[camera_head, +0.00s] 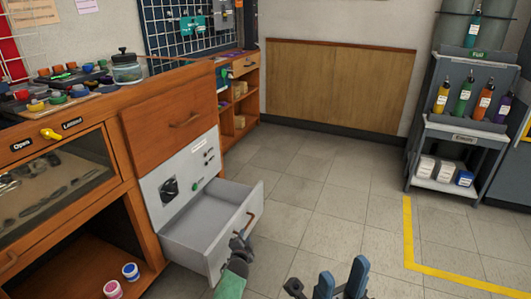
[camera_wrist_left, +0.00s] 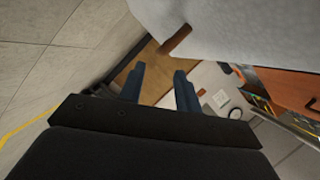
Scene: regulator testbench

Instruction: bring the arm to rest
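My left gripper (camera_head: 239,246) is low in the head view, close to the front of the open grey drawer (camera_head: 205,238) and its brown handle (camera_head: 254,220). In the left wrist view its two dark fingers (camera_wrist_left: 159,88) stand apart with nothing between them. The drawer handle (camera_wrist_left: 175,40) shows above the fingers there, apart from them. My right gripper (camera_head: 340,285) is at the bottom edge of the head view, with its two blue fingers apart and no object seen between them. The rest of both arms is mostly out of view.
The drawer juts out from the wooden bench (camera_head: 165,110). A pink-labelled pot (camera_head: 113,289) and a blue-labelled pot (camera_head: 131,271) stand in the lower shelf. A grey bottle rack (camera_head: 465,130) stands at the right, behind yellow floor tape (camera_head: 408,235). The tiled floor between is clear.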

